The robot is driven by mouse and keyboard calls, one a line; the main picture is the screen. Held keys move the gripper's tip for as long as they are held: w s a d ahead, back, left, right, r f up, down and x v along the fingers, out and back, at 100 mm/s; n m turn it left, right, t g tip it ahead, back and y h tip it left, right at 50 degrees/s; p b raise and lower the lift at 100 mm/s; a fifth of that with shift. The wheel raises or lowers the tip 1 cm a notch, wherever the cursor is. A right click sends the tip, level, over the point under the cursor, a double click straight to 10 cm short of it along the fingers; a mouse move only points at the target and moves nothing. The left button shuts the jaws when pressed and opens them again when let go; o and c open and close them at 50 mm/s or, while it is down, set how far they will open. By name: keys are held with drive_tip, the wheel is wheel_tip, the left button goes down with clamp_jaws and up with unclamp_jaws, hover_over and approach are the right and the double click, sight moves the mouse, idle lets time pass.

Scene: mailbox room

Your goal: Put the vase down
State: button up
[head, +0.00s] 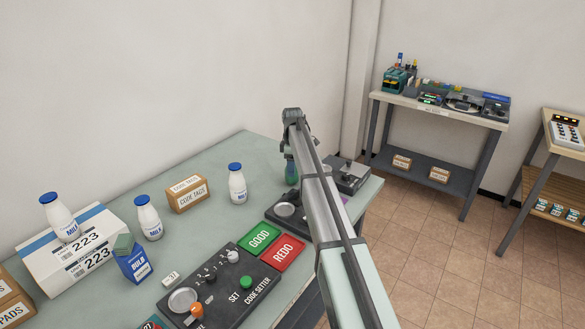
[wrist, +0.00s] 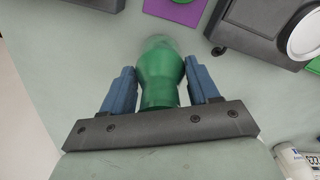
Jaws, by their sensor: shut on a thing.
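The vase is a green, rounded vessel (wrist: 161,75) between the two blue fingers of my gripper (wrist: 162,85) in the wrist view. My gripper is shut on it, with a finger on each side. In the head view the green vase (head: 291,172) shows only in part, beside my arm, over the far right part of the grey-green table (head: 238,147). My arm hides much of that spot. I cannot tell whether the vase touches the table.
A dark device (head: 346,174) stands right of my arm near the table's edge. A milk bottle (head: 237,184) and a code tags box (head: 187,194) stand to the left. The code setter panel (head: 220,288) is nearer. A purple square (wrist: 175,10) lies near the vase.

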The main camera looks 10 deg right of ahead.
drive_tip(key=shift+f, duration=0.4)
drive_tip(key=o, duration=1.2)
drive_tip(key=shift+f, duration=0.1)
wheel_tip(320, 180, up, 12)
drive_tip(key=shift+r, duration=0.15)
